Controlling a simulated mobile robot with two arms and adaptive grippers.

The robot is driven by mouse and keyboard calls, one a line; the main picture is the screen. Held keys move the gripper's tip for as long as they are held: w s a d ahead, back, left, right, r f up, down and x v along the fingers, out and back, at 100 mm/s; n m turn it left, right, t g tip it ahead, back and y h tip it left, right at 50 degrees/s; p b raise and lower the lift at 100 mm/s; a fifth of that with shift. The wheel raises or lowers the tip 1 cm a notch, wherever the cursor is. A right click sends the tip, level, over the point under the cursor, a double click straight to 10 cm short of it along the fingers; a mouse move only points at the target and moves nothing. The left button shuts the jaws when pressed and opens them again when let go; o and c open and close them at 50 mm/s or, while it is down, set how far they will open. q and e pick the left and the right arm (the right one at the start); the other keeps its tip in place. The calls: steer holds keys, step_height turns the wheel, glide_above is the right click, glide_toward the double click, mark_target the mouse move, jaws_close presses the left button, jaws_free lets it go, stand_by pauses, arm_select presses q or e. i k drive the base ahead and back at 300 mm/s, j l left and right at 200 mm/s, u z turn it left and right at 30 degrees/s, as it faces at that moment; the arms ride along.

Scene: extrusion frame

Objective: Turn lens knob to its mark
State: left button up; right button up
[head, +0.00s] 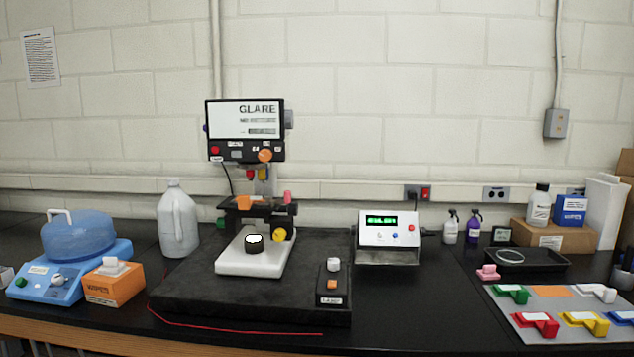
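A microscope-like apparatus stands in the middle of the head view, with a screen (244,115) reading "GLARE" on top. Its panel has a red button (215,150) and an orange knob (265,155). Small red and yellow parts (256,174) hang below the panel. An orange part (244,202), a pink knob (288,197) and a yellow knob (280,234) sit around its stage. A black cylinder with a bright white top (254,243) stands on the white base plate (238,266). I cannot tell which knob is the lens knob, and no mark is readable. Neither gripper is in view.
A black control box (333,285) with white and orange knobs stands on the dark mat (190,288). A jug (177,222), wipes box (113,285) and blue device (55,285) are left. A red cord (215,328) lies in front.

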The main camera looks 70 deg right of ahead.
mark_target(265, 155)
steer(key=z, duration=1.85)
